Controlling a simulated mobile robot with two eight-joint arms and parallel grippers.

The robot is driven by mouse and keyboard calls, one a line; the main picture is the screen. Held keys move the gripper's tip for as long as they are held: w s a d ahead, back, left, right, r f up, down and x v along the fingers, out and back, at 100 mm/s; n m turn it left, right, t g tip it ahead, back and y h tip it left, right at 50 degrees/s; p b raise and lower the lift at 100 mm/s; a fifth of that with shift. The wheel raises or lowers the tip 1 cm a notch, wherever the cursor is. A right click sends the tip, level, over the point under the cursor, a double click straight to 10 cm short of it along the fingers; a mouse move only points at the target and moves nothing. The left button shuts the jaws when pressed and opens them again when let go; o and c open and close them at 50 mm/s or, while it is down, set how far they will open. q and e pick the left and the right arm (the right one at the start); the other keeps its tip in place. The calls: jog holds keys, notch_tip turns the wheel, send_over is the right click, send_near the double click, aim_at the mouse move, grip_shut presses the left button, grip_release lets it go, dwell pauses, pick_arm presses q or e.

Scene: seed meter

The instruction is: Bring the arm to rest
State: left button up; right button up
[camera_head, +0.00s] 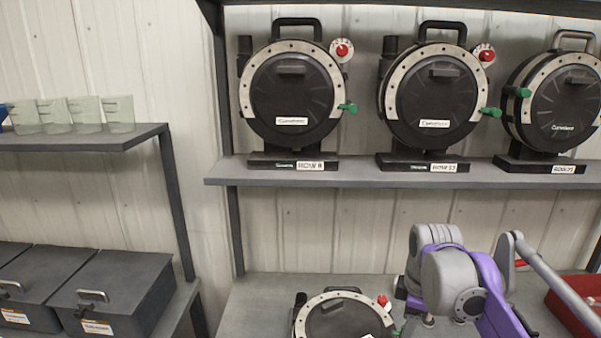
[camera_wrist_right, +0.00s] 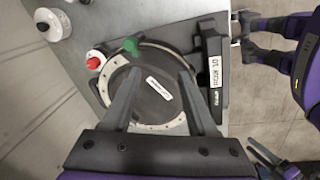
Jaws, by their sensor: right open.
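My right gripper (camera_wrist_right: 158,78) is open in the right wrist view. Its two fingers lie in front of the black disc face of a seed meter (camera_wrist_right: 152,104), with nothing seen held between them. Whether the fingers touch the meter is not clear. The meter has a pale dotted rim, a red knob, a green handle and a labelled dark base. A meter (camera_head: 343,318) also shows low in the head view, partly cut off, on the bench. My right arm reaches in at the lower right there, its gripper hidden. Dark prongs at the wrist view's lower right may be my left gripper.
Three seed meters (camera_head: 291,98) stand on the upper shelf (camera_head: 345,177). A red bin (camera_head: 573,300) is beside my right arm. Clear cups (camera_head: 118,113) and dark lidded boxes (camera_head: 115,285) are at left. A white pot (camera_wrist_right: 53,24) stands at the wrist view's upper left.

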jog(key=s+a+f+m+t, duration=0.2)
jog(key=s+f+m, duration=0.4)
jog(key=s, duration=0.3)
jog(key=s+a+f+m+t, duration=0.2)
jog(key=s+a+f+m, duration=0.1)
jog(key=s+f+m, duration=0.4)
jog(key=s+f, duration=0.2)
jog(key=s, duration=0.1)
jog(key=shift+a+f, duration=0.15)
jog(key=shift+f, duration=0.05)
